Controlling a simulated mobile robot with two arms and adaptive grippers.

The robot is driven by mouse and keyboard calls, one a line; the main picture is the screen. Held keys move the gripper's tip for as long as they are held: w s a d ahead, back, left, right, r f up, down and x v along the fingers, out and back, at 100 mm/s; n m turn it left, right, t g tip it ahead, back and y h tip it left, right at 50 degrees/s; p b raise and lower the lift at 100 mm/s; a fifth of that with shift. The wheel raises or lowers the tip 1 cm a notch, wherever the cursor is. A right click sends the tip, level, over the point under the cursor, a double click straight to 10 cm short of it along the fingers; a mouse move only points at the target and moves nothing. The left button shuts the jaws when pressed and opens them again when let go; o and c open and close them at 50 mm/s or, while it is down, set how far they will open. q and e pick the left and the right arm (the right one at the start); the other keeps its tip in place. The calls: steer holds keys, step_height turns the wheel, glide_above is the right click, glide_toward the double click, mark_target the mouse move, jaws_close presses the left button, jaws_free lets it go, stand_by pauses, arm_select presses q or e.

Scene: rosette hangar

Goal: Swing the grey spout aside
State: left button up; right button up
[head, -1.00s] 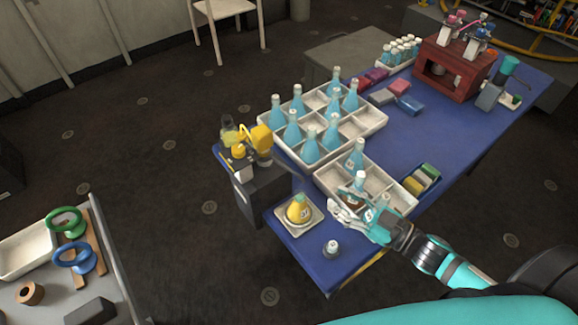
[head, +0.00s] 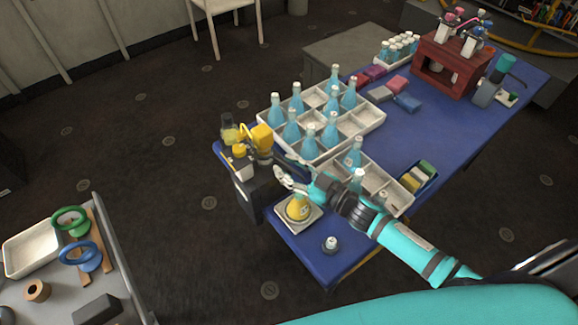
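The dispenser is a dark grey box (head: 262,190) with yellow parts (head: 262,138) on top, at the left corner of the blue table. A thin grey piece that looks like the spout (head: 290,160) reaches out from its top to the right. My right gripper (head: 281,180) is just below and beside this piece, above the yellow flask. I cannot tell whether it touches the spout, or how far its fingers are apart. My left gripper is not in view.
A white crate (head: 374,118) with several blue bottles stands behind the gripper. A smaller crate (head: 402,202) is partly hidden by my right arm. A small white-capped bottle (head: 330,244) stands near the front table edge.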

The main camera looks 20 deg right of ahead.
jaws_close()
stand_by(0.4)
steer(key=shift+w+d+n+g+y, duration=0.35)
steer(key=shift+d+n+g+y, duration=0.1)
steer(key=shift+n+g+y, duration=0.3)
jaws_free()
steer(key=v, duration=0.7)
steer(key=shift+s+d, duration=0.2)
steer(key=shift+d, duration=0.05)
